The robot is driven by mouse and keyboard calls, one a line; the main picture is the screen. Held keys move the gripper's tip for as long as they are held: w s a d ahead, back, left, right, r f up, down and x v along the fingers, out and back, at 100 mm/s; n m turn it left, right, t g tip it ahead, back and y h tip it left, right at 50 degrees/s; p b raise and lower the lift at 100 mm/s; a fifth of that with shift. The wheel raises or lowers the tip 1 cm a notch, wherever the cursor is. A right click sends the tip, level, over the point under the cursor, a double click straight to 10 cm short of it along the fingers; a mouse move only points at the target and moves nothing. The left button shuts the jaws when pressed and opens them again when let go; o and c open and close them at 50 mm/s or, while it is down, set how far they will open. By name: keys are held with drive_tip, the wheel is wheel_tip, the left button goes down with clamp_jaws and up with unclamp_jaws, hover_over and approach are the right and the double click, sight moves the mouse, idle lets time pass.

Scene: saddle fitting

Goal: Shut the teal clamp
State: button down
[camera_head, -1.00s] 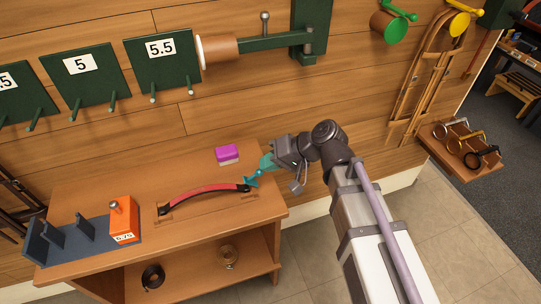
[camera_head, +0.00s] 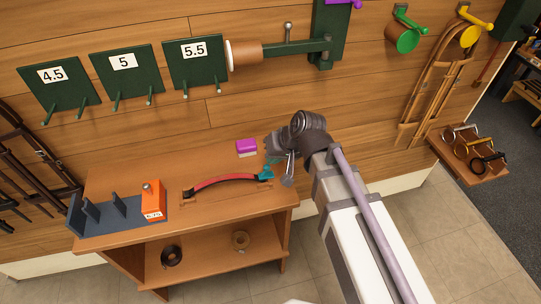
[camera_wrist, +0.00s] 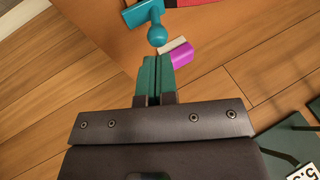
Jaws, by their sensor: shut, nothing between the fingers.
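The teal clamp (camera_head: 265,176) sits at the right end of the red curved strap (camera_head: 222,180) on the wooden bench. In the wrist view, the clamp's lever with a round ball knob (camera_wrist: 157,34) shows at the top. I cannot tell how far the lever is swung. My gripper (camera_head: 272,161) is just above and beside the clamp in the head view, partly hidden by my own wrist. In the wrist view, my gripper's teal fingers (camera_wrist: 153,60) are pressed together and empty. Their tips point at the knob, with a small gap in the picture.
A magenta and white block (camera_head: 246,146) lies behind the clamp, close to the fingers. An orange block (camera_head: 153,200) stands in a blue-grey rack (camera_head: 118,226) at the left. Green numbered plates (camera_head: 195,62) with pegs hang on the wall. The bench front (camera_head: 230,206) is clear.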

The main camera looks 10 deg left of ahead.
drive_tip(key=shift+r+p, duration=0.3)
drive_tip(key=shift+r, duration=0.25)
drive_tip(key=w+a+r+p+v, duration=0.1)
drive_tip(key=a+p+v, duration=0.1)
drive_tip(key=p+v, duration=1)
drive_tip(key=shift+w+d+r, duration=0.15)
drive_tip(key=shift+w+r, duration=0.15)
drive_tip(key=shift+r, duration=0.2)
